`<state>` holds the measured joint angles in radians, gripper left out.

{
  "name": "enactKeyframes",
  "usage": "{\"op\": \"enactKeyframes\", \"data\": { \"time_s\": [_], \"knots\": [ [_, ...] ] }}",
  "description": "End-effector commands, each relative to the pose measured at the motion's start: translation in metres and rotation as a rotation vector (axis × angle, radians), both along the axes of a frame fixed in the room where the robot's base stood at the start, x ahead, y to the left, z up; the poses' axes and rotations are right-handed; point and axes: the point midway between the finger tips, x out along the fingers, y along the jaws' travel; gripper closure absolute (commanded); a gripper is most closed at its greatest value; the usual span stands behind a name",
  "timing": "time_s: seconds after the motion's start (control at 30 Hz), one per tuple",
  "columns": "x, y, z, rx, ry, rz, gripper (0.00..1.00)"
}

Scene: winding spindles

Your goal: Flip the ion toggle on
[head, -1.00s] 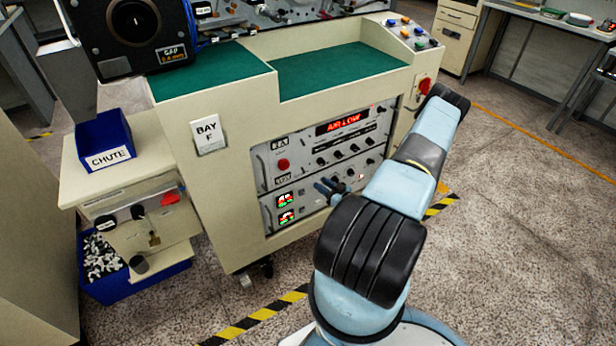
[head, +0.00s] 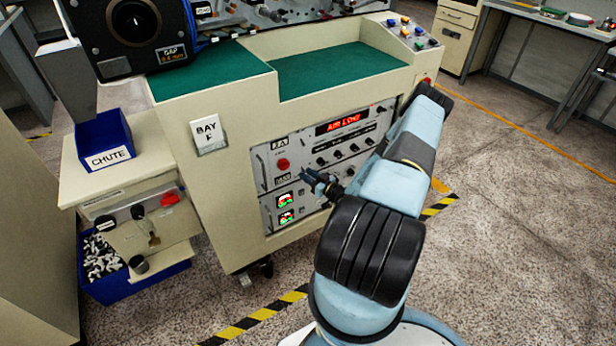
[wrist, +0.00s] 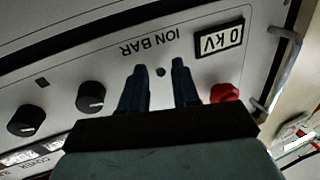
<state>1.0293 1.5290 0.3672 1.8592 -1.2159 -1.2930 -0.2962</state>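The ION BAR section (wrist: 120,60) of a white panel fills the wrist view, with its lettering upside down. A small dark round spot (wrist: 160,72) lies below the lettering, between my fingertips in the picture; I cannot tell whether it is the toggle. The display (wrist: 219,39) reads 0 kV, and a red button (wrist: 224,92) is beside my right finger. My gripper (wrist: 158,68) is open, its two dark fingers apart and pointing at the panel. It also shows in the head view (head: 306,175), in front of the panel. No toggle lever is clearly visible; my gripper hides part of the panel.
Two black knobs (wrist: 91,96) are left of my fingers in the wrist view, and a metal handle (wrist: 284,60) is at the right. In the head view, the AIR LOW display (head: 343,122) glows red above more knobs.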

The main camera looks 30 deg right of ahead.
Motion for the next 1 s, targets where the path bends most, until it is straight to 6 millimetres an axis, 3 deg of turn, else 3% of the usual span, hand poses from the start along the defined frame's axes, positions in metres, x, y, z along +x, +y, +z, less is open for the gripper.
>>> {"op": "enactKeyframes", "data": {
  "time_s": [0.3,0.73,1.0],
  "knots": [
    [-0.0002,0.0003,0.0,0.0,0.0,0.001,1.0],
    [-0.0002,0.0008,0.0014,-0.002,0.022,0.002,1.0],
    [-0.0005,0.0015,0.0091,-0.008,0.154,0.005,1.0]
  ]
}}
